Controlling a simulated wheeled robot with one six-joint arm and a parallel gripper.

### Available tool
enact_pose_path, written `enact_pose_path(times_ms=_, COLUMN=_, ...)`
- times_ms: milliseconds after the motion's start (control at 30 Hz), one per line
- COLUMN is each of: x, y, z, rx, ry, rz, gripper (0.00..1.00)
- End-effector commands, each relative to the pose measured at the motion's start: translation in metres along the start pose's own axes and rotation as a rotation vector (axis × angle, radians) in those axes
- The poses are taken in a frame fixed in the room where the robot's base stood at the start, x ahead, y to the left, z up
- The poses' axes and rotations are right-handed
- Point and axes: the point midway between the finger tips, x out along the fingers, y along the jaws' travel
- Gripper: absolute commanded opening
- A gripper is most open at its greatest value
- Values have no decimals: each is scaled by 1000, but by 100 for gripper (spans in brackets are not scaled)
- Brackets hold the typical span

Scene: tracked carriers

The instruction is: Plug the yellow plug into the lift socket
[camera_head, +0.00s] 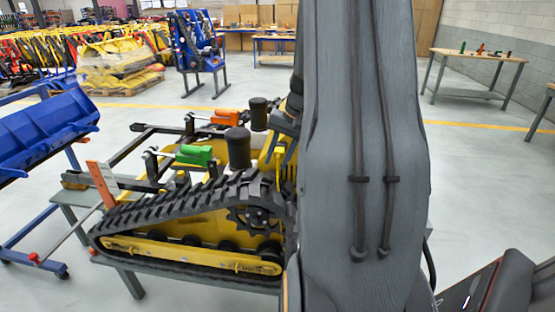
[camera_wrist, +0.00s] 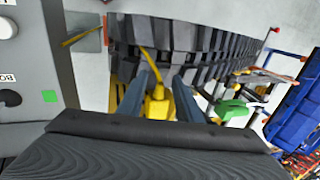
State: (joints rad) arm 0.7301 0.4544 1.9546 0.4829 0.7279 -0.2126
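The yellow plug (camera_wrist: 158,103) sits between the two dark fingers of my gripper (camera_wrist: 162,92) in the wrist view. The fingers appear closed on its sides. A yellow cable (camera_wrist: 149,62) runs up from the plug, across the black track. I cannot tell whether that opening is the lift socket. In the head view my arm hides the gripper and plug.
A yellow tracked carrier (camera_head: 190,235) with black tracks stands on a low bench left of my arm. Green (camera_head: 194,155) and orange (camera_head: 226,117) parts sit on its frame. A blue attachment (camera_head: 45,130) on a stand is at far left. Floor at right is mostly clear.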

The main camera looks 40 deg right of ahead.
Motion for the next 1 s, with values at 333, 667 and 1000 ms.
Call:
enact_pose_path(times_ms=333, x=-14, y=0, z=-1, rx=-2, ry=3, rz=0, gripper=32)
enact_pose_path(times_ms=667, x=-65, y=0, z=-1, rx=-1, ry=3, rz=0, gripper=32)
enact_pose_path(times_ms=1000, x=-78, y=0, z=0, rx=0, ry=-1, rz=0, gripper=32)
